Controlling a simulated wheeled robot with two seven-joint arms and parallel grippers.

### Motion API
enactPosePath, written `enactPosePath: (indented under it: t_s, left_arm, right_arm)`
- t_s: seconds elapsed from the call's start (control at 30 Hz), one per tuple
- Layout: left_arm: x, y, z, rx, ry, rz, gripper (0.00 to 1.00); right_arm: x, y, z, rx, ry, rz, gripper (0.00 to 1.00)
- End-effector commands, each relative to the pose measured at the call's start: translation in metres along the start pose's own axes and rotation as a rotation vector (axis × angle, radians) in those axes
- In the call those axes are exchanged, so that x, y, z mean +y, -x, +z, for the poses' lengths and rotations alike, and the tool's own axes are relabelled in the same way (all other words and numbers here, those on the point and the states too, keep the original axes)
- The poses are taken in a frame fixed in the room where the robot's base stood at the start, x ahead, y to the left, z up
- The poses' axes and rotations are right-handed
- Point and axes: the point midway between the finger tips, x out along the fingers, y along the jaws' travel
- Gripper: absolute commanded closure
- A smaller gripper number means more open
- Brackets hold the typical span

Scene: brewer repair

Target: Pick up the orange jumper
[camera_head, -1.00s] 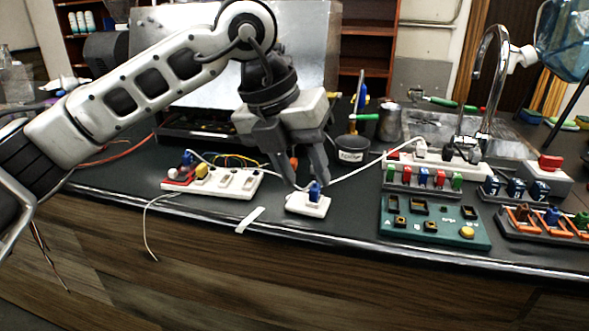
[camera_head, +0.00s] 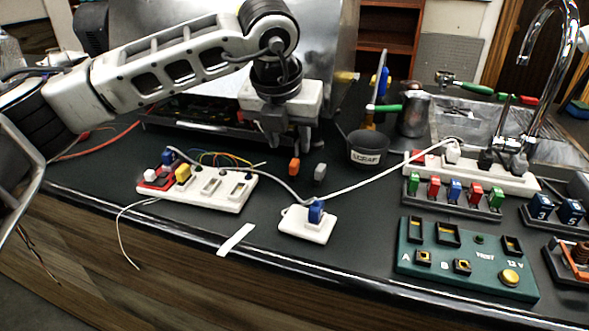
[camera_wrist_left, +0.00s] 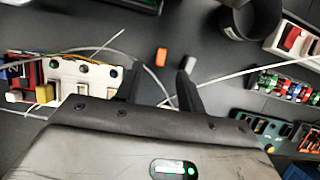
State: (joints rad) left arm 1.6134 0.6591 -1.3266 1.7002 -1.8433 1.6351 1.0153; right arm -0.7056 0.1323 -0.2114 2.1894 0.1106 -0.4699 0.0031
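The orange jumper (camera_head: 294,165) is a small upright-looking block on the dark counter, near the middle. It also shows in the left wrist view (camera_wrist_left: 161,56), ahead of the gap between the fingers. My left gripper (camera_head: 288,143) points down just behind the jumper in the head view. In the left wrist view its fingers (camera_wrist_left: 159,80) are spread apart with nothing between them. A grey jumper (camera_head: 320,172) lies close to the right of the orange one. My right gripper is in neither view.
A white block with a blue plug (camera_head: 307,224) stands in front, its white cable crossing near the jumpers. A white strip with coloured parts (camera_head: 208,188) is left. A dark cup (camera_head: 367,151) and green test panel (camera_head: 468,262) are right. A metal box stands behind.

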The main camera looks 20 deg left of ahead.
Motion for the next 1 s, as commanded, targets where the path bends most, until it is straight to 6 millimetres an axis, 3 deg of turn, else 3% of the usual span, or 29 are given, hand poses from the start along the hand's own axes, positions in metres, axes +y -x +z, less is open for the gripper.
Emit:
enactPosePath:
  t_s: [0.27, 0.53, 0.83, 1.0]
  left_arm:
    - [-0.001, -0.021, -0.001, 0.002, -0.002, 0.000, 0.61]
    - [-0.002, -0.059, -0.004, 0.002, -0.002, 0.000, 0.61]
    - [-0.002, -0.065, -0.004, -0.001, -0.002, -0.001, 0.61]
    - [-0.002, -0.065, -0.004, -0.001, -0.002, -0.001, 1.00]
  right_arm:
    - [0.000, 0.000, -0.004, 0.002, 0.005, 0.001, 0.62]
    - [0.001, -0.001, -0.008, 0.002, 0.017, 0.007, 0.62]
    - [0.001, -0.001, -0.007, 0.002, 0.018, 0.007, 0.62]
    - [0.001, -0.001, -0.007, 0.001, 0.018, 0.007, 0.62]
